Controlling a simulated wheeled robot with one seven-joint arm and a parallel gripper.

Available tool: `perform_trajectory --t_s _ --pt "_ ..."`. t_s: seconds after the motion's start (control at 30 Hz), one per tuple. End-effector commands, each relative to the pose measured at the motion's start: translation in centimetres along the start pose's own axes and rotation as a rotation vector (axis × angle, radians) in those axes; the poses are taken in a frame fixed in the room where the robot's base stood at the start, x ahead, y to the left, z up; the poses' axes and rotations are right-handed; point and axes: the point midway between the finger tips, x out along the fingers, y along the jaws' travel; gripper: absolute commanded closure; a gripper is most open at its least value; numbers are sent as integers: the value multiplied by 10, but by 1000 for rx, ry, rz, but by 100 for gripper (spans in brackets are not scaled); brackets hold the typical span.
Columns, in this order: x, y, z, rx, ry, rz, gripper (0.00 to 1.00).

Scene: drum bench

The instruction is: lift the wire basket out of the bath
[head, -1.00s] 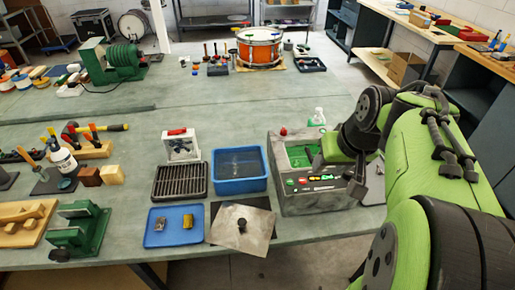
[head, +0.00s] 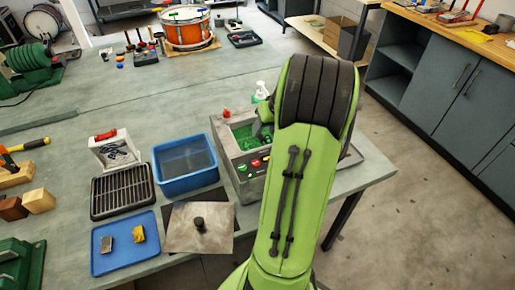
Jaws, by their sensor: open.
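The bath is a grey metal box (head: 251,183) with a green interior and a front panel of coloured buttons, right of the middle of the bench. I cannot make out the wire basket; the bath's inside shows only partly as green, and my arm covers its right side. My green arm reaches over the bath from the front right.
Left of the bath stand a blue tub (head: 184,182) of liquid and a black slotted rack (head: 121,191). In front lie a metal plate with a black knob (head: 199,223) and a blue tray (head: 125,258). A bottle (head: 261,92) stands behind the bath.

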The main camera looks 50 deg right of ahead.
Motion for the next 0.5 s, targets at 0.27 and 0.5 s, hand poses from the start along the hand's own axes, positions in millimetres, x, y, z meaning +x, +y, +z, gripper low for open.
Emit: perform_trajectory --t_s 0.27,0.5 --pt "40 0 2 1 -3 -2 53" --pt "55 0 0 0 1 1 53"
